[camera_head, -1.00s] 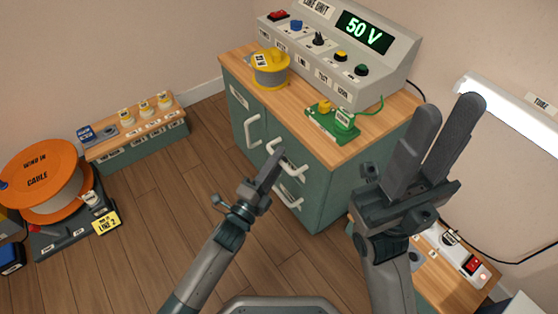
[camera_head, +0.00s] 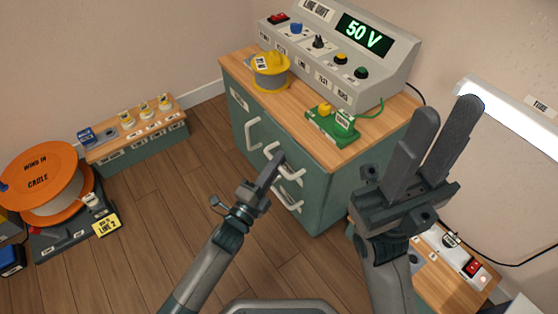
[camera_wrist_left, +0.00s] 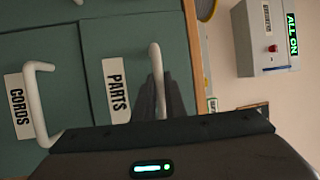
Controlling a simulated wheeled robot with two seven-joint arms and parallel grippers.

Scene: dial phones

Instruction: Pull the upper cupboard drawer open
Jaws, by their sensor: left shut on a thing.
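The green cupboard (camera_head: 338,195) has a wooden top. Its upper drawer, labelled PARTS (camera_wrist_left: 115,88), has a white bar handle (camera_head: 292,178). That handle also shows in the left wrist view (camera_wrist_left: 156,70). My left gripper (camera_head: 275,165) is shut on this handle, with its fingers partly hiding it. I cannot tell whether the drawer stands slightly out. The lower drawer, labelled CORDS (camera_wrist_left: 18,105), has its own white handle (camera_wrist_left: 35,100) below, clear of the gripper. My right gripper (camera_head: 446,110) is open and empty, raised at the right of the cupboard.
A yellow-topped spool (camera_head: 270,72), a green terminal block (camera_head: 332,124) and a grey unit reading 50 V (camera_head: 345,55) stand on the cupboard. A door handle (camera_head: 252,133) is left of the drawers. A bench (camera_head: 430,275) stands at lower right. Floor (camera_head: 150,210) left is free.

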